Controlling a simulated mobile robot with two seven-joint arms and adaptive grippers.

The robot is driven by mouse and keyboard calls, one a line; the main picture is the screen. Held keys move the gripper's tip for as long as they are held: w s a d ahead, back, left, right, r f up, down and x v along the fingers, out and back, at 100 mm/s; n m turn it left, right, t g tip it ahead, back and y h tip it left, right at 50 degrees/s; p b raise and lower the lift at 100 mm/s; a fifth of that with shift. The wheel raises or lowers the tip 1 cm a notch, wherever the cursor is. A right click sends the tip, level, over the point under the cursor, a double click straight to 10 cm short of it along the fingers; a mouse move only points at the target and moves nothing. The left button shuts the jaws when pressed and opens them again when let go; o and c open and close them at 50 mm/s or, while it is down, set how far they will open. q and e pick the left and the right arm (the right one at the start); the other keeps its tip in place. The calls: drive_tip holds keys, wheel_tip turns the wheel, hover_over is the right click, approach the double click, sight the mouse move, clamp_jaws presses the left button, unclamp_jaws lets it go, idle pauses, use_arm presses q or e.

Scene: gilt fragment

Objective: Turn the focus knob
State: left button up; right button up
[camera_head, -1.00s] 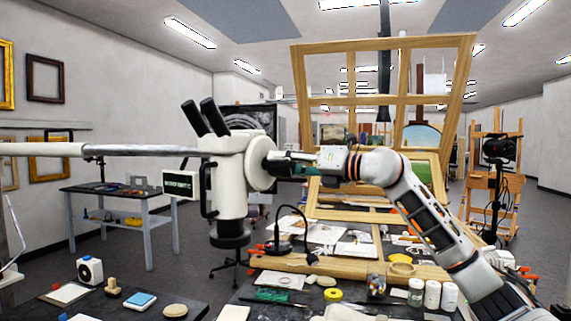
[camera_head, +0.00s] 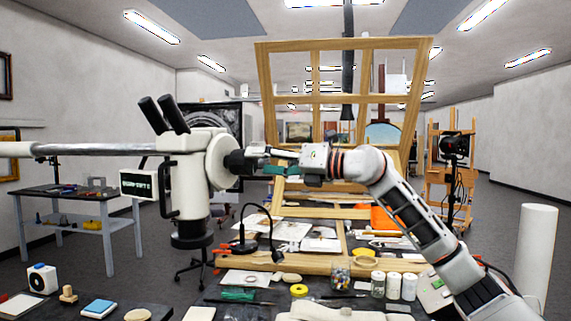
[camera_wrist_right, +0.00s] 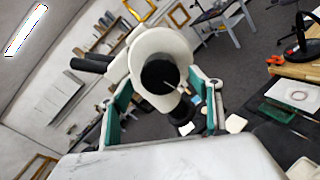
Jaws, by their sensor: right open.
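The white microscope (camera_head: 190,185) stands on the left of the head view, with two black eyepieces and a long horizontal arm. Its black focus knob (camera_head: 236,161) sticks out of a round white housing (camera_head: 218,160) on its right side. The knob also shows in the right wrist view (camera_wrist_right: 160,76), facing the camera. My right gripper (camera_head: 258,160) is open at the knob, coming from the right. In the right wrist view its green-padded fingers (camera_wrist_right: 162,98) stand apart on either side of the knob. I cannot tell whether either finger touches it. My left gripper is not in view.
A gooseneck lamp (camera_head: 243,243) stands below the gripper on the worktable. A large wooden frame (camera_head: 262,95) stands behind. Jars (camera_head: 393,286), tape (camera_head: 299,290) and papers lie on the table. A side bench (camera_head: 80,190) is at the left.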

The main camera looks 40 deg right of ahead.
drive_tip(key=v, duration=0.7)
